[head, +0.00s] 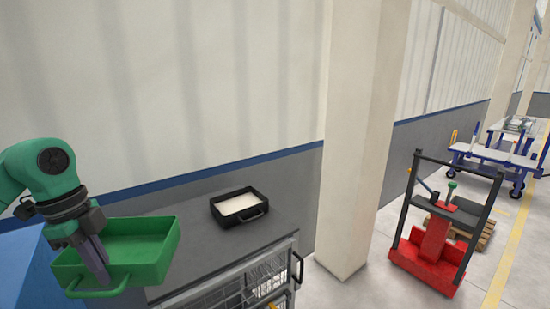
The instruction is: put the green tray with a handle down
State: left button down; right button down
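The green tray (145,240) with a handle (98,291) is at the lower left of the head view. It is slightly tilted and appears to be held up in front of the dark grey worktop (195,250). My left gripper (103,277) reaches down over its near side, by the handle, and seems shut on the tray there. The exact grip is partly hidden by the fingers. My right gripper is not in view.
A black tray (217,215) with pale contents sits on the worktop. A wire basket cart (260,283) is at its front. A blue box (25,270) is at far left, a pillar (355,150) on the right. A red stacker (432,250) and blue trolleys (490,155) stand beyond.

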aim_at(128, 287)
pick_arm(q)
jog(key=shift+d+f+m, duration=0.2)
jog(key=shift+f+m, duration=0.2)
jog(key=shift+m, duration=0.4)
jog(key=d+f+m, duration=0.1)
jog(key=f+m, duration=0.1)
jog(key=m, duration=0.2)
jog(key=d+f+m+g, duration=0.1)
jog(key=f+m, duration=0.1)
jog(key=m, duration=0.3)
jog(key=d+f+m+g+y, duration=0.1)
jog(key=f+m, duration=0.2)
jog(key=m, duration=0.2)
jog(key=s+d+f+n+t, duration=0.1)
jog(key=s+d+f+n, duration=0.2)
jog(key=n, duration=1.3)
jog(key=s+d+f+n+t, duration=0.2)
jog(key=d+f+n, duration=0.6)
jog(key=f+n, duration=0.4)
jog(key=s+n, duration=0.1)
jog(key=n, duration=0.3)
jog(key=shift+d+f+t+y, duration=0.2)
jog(key=shift+f+t+y, duration=0.1)
jog(key=shift+f+y, duration=0.1)
